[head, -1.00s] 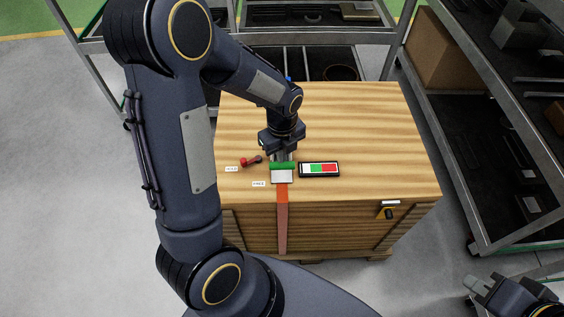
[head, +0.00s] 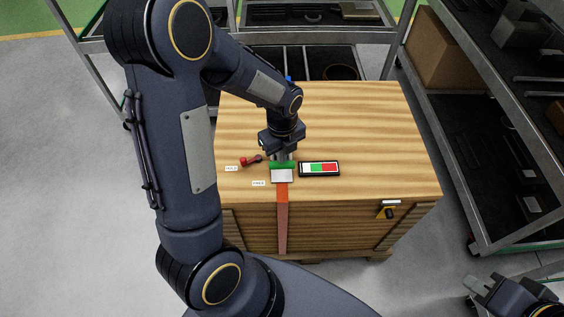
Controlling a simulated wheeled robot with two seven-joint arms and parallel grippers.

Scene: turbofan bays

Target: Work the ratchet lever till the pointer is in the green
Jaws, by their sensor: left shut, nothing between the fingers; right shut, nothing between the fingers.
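The ratchet lever's green grip bar (head: 282,165) lies across the ratchet's grey metal body (head: 282,176) on top of the wooden crate. My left gripper (head: 282,157) is shut, pointing down, right behind the green bar; whether it touches the bar I cannot tell. An orange strap (head: 282,215) runs from the ratchet down the crate's front. The gauge (head: 319,169) lies to the right, with white, green and red zones; its pointer is too small to make out. A red-knobbed small lever (head: 250,160) lies to the left. My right gripper (head: 476,290) is shut and empty, low at the right.
The wooden crate (head: 370,130) has a clear top at the back and right. Two small white labels (head: 258,183) lie near the ratchet. A yellow-black item (head: 386,212) is on the crate's front. Metal shelving (head: 490,190) stands close on the right and behind.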

